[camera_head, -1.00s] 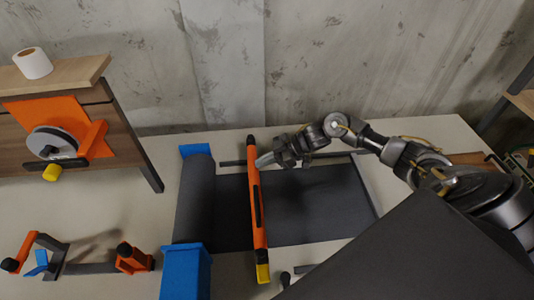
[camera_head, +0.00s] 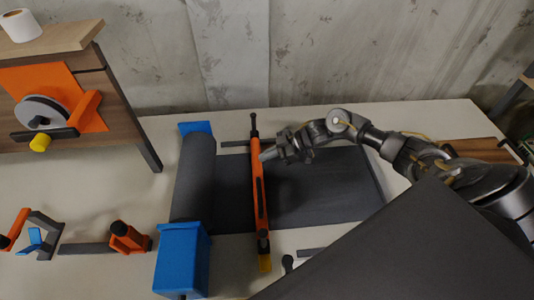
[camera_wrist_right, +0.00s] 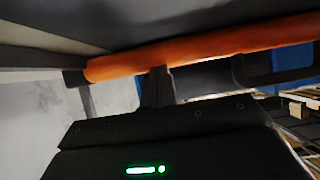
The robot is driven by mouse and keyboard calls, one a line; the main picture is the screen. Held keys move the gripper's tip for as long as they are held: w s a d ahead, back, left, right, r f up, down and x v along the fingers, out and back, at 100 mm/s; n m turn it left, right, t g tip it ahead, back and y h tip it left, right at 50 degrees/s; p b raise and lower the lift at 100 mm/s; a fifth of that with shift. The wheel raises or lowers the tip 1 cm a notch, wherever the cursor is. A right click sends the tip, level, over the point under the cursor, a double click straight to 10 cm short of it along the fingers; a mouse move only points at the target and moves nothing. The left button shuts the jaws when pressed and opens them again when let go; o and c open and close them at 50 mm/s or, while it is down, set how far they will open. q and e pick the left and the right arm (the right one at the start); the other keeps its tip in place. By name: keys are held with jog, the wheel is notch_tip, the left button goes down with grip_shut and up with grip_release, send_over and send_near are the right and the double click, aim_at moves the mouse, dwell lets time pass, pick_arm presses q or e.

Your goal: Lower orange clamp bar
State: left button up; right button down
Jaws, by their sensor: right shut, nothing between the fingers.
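The orange clamp bar (camera_head: 257,190) lies across the dark fabric sheet (camera_head: 320,185) beside the dark roll in the head view. My left gripper is not in view.
A blue roller holder (camera_head: 183,260) stands at the near left of the bar. An orange-and-black bracket (camera_head: 128,238) lies on the table further left. A wooden panel with an orange plate and grey disc (camera_head: 45,110) stands at the back left. A concrete wall closes the back.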

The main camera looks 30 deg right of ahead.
jog(key=shift+r+p, duration=0.35)
jog(key=shift+p, duration=0.05)
jog(key=a+r+v, duration=0.1)
jog(key=r+v, duration=0.1)
jog(key=v, duration=1)
jog(key=shift+d, duration=0.15)
jog(key=shift+w, duration=0.15)
